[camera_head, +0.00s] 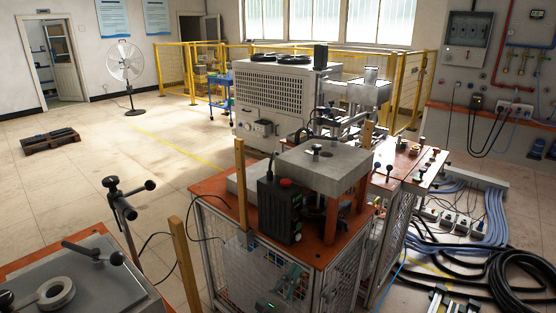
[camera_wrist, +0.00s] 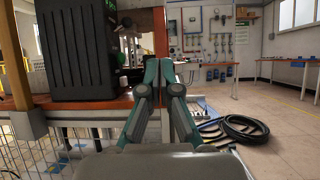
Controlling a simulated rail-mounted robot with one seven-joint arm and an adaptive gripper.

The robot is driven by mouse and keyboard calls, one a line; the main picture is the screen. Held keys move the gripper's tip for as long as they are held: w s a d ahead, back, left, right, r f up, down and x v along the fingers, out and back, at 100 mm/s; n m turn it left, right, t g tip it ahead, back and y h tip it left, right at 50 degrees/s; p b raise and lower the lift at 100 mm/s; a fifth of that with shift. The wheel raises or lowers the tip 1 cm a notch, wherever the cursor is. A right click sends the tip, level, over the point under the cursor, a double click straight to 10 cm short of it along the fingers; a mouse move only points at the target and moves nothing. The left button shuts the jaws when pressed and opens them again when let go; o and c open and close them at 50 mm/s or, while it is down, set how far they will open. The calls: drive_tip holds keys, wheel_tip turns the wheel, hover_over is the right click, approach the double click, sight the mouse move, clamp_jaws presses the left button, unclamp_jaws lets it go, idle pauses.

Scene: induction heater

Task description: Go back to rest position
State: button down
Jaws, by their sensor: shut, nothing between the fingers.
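My gripper (camera_wrist: 158,72) is shut and empty in the wrist view, its two teal fingers together at the tips. In the head view the teal gripper (camera_head: 291,281) shows low in the middle, by the mesh side of the orange-topped heater table (camera_head: 243,219). The black control box (camera_head: 281,210) with a red button stands on that table, above the gripper. In the wrist view the black box (camera_wrist: 75,50) is close, left of the fingers. The fingertips appear near the orange table edge (camera_wrist: 80,107); I cannot tell the exact gap.
A metal block on orange posts (camera_head: 325,168) stands beside the black box. A wooden post (camera_head: 185,265) rises at the table's near left. Black hoses (camera_head: 520,280) coil on the floor at right. The tiled floor at left (camera_head: 130,180) is largely clear.

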drive_tip(key=s+d+f+m+g+y, duration=0.1)
drive_tip(key=s+d+f+m+g, duration=0.3)
drive_tip(key=f, duration=0.5)
drive_tip(key=s+d+f+m+g+y, duration=0.15)
drive_tip(key=d+f+m+g, duration=0.35)
drive_tip(key=f, duration=0.5)
drive_tip(key=s+d+f+m+g+y, duration=0.25)
drive_tip(key=f+m+g, duration=0.25)
drive_tip(key=f, duration=0.4)
drive_tip(key=s+f+m+g+y+p, duration=0.1)
drive_tip(key=s+f+m+g+y, duration=0.4)
drive_tip(key=s+f, duration=0.4)
drive_tip(key=s+f+m+g+y+p, duration=0.1)
drive_tip(key=s+f+m+g+y, duration=0.3)
drive_tip(key=s+f+m, duration=0.5)
drive_tip(key=s+g, duration=0.2)
drive_tip(key=s, duration=0.7)
drive_tip(key=shift+d+f+g+y+p, duration=0.3)
drive_tip(key=shift+d+g+y+p, duration=0.05)
drive_tip(key=shift+g+y+p, duration=0.05)
wheel_tip(320, 180, down, 2)
drive_tip(key=shift+f+b, duration=0.1)
drive_tip(key=shift+b, duration=1)
